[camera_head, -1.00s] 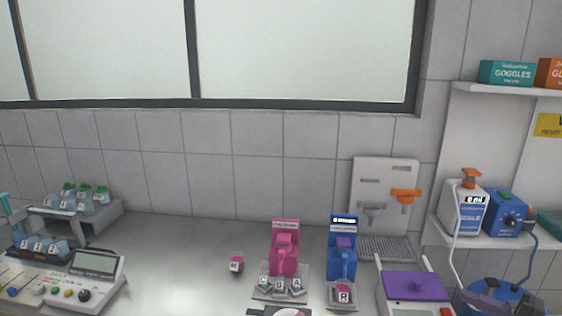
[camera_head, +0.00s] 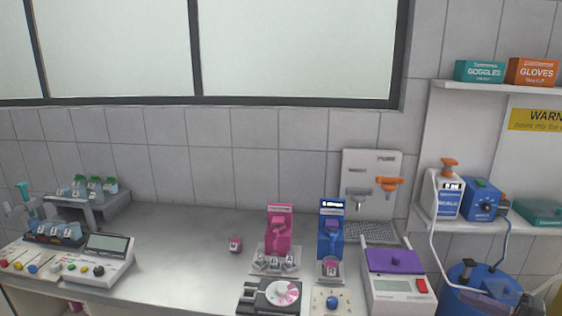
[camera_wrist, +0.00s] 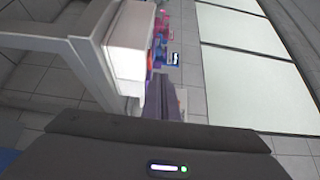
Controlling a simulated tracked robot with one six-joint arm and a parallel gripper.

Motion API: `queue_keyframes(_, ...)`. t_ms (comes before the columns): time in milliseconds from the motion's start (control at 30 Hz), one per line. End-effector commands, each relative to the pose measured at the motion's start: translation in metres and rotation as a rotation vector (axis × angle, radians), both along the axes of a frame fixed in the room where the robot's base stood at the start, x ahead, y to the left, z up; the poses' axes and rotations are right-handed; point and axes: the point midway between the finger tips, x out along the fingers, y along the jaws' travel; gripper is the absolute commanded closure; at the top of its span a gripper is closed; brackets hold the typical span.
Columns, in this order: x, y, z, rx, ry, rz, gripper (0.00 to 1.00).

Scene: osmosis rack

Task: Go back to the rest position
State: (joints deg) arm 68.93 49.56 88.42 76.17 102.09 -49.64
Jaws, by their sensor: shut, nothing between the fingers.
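In the wrist view, the dark body of my gripper (camera_wrist: 163,95) fills the bottom, with a small lit strip and a green light. Its narrow dark fingers point up the picture and are together, with nothing held. A white box-like thing on a pale frame is close beside the fingers on the left; I cannot tell whether they touch.

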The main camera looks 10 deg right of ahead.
Motion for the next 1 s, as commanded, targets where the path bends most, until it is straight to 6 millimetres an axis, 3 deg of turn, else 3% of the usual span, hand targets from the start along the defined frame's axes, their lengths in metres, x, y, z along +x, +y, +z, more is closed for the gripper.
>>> queue_keyframes(233,0.001,-0.002,-0.011,0.039,0.089,-0.014,1.00)
queue_keyframes(467,-0.009,0.011,-0.051,0.085,0.275,-0.008,1.00)
queue_keyframes(700,-0.028,0.036,-0.080,0.093,0.484,0.011,1.00)
queue_keyframes(1000,-0.044,0.086,-0.086,-0.003,0.731,0.068,1.00)
